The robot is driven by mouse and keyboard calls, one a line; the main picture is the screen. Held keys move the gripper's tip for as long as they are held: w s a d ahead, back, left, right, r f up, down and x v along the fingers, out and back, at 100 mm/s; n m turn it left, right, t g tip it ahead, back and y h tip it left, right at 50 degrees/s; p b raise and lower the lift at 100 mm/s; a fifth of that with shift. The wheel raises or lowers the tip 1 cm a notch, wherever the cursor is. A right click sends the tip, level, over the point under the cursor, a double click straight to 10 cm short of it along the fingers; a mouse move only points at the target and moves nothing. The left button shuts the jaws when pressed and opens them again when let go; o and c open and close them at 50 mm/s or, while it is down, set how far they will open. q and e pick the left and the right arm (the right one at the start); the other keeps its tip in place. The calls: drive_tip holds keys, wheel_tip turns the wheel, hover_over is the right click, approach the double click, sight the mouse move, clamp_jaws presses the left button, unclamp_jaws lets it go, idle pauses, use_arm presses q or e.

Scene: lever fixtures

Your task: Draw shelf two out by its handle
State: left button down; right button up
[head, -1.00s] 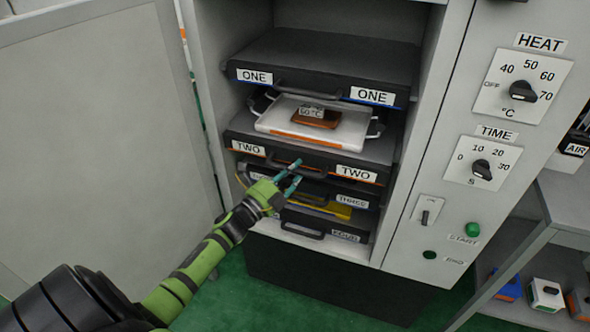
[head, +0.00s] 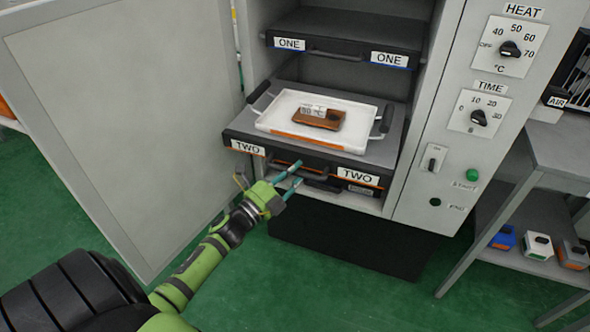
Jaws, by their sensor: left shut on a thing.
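Shelf two (head: 385,150) is a dark slab with an orange-edged front and two TWO labels. It sticks out of the cabinet well beyond shelf one above it. Its handle (head: 311,171) is a dark bar at the middle of the front. My left gripper (head: 292,176) is shut on this handle, with its teal fingertips at the bar's left part. A white tray (head: 275,112) with dark side handles and an orange stripe rests on shelf two, holding a brown block (head: 321,118) with a small label. My right gripper is not in view.
Shelf one (head: 340,42) sits inside the cabinet above. The open cabinet door (head: 110,110) stands at the left, close to my left arm. A control panel (head: 470,120) with HEAT and TIME dials is at the right, beside a grey side table (head: 570,150). Green floor is clear in front.

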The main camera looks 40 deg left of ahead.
use_arm(q)
drive_tip(key=shift+s+d, duration=0.15)
drive_tip(key=shift+s, duration=0.35)
drive_tip(key=c, duration=1.3)
unclamp_jaws()
drive_tip(key=v, duration=1.2)
